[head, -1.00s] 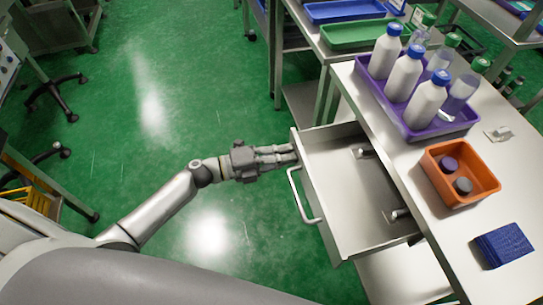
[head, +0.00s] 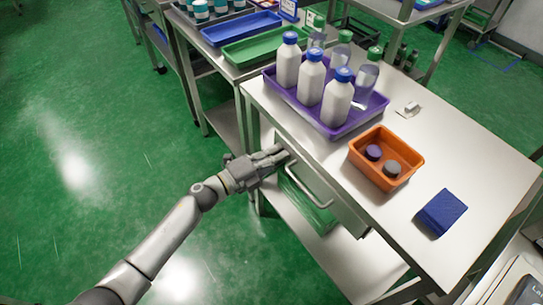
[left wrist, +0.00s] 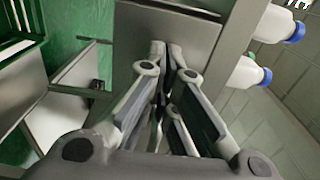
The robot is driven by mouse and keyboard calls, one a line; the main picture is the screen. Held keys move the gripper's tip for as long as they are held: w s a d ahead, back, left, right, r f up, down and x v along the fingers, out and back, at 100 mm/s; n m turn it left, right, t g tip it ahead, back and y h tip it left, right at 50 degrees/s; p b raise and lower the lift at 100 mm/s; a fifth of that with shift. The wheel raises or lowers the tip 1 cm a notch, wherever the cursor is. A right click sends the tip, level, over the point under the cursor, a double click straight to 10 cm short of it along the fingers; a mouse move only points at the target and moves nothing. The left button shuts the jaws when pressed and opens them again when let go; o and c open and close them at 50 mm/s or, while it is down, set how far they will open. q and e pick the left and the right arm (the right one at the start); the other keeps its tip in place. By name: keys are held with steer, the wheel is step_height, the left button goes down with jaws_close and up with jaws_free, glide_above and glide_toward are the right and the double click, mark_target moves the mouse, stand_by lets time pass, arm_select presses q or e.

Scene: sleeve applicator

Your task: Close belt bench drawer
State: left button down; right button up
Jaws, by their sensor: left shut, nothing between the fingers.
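The belt bench drawer (head: 345,207) is in the head view, under the front edge of the steel bench top (head: 455,160). Its front lies close to the bench edge and its inside is out of sight; I cannot tell whether a small gap is left. Its bar handle (head: 308,188) faces me. My left gripper (head: 285,154) is shut and empty, its fingertips at the far upper end of the drawer front, touching or nearly so. In the left wrist view, the shut fingers (left wrist: 168,50) point at a grey panel (left wrist: 190,25). My right gripper is out of view.
On the bench stand a purple tray (head: 330,131) of bottles, an orange bin (head: 400,178) with two round caps, and a blue block (head: 441,211). Another bench with a blue tray (head: 240,28) and a green tray (head: 265,48) stands behind. The green floor at left is clear.

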arm_select(q)
steer(key=shift+w+d+r, duration=0.1)
steer(key=shift+r, duration=0.1)
steer(key=v, duration=1.2)
steer(key=shift+f, duration=0.25)
steer(key=w+a+f+n+t+y+p, duration=0.1)
steer(key=w+a+f+n+t+y, duration=0.15)
steer(key=a+f+n+y, duration=0.6)
steer(key=s+a+f+n+g+y+p, duration=0.1)
steer(key=s+a+f+n, duration=0.25)
steer(key=f, duration=0.55)
steer(key=s+a+f+n+g+y+p, duration=0.1)
steer(key=s+a+f+n+y, duration=0.1)
steer(key=s+f+n, duration=0.5)
steer(key=s+f+n+g+y, duration=0.1)
steer(key=s+f+n+g, duration=0.1)
steer(key=s+f, duration=0.4)
steer(key=s+a+f+n+g+y+p, duration=0.1)
steer(key=s+f+n+g, duration=0.2)
steer(key=s, duration=1.2)
steer(key=s+a+f+n+g+y, duration=0.1)
steer(key=s+f+g, duration=0.3)
steer(key=s+f, duration=0.6)
steer(key=shift+s+n, duration=0.6)
steer(key=shift+n, duration=0.3)
steer(key=shift+g+y, duration=0.25)
